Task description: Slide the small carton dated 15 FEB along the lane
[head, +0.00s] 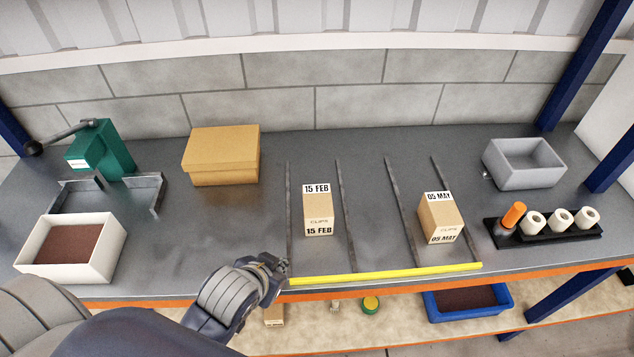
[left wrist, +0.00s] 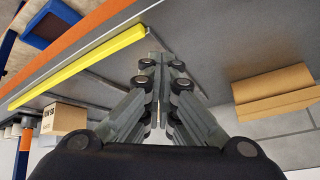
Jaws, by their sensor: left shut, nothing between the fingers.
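The small carton dated 15 FEB (head: 318,212) stands upright in the left lane, between two thin dark rails, back from the yellow strip (head: 385,274) at the table's front edge. A similar carton dated 05 MAY (head: 440,218) stands in the right lane. My left gripper (head: 274,265) is shut and empty, near the front end of the leftmost rail (head: 289,215), in front and left of the 15 FEB carton and apart from it. Its closed fingers (left wrist: 160,72) fill the middle of the left wrist view. A carton (left wrist: 66,118) shows there at left, its date unclear. My right gripper is out of view.
A large brown box (head: 221,156) stands behind and left. A green press (head: 102,150) and a white tray (head: 72,250) are at far left. A grey bin (head: 523,164) and a black holder with white rolls (head: 546,233) are at right. The middle lane is clear.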

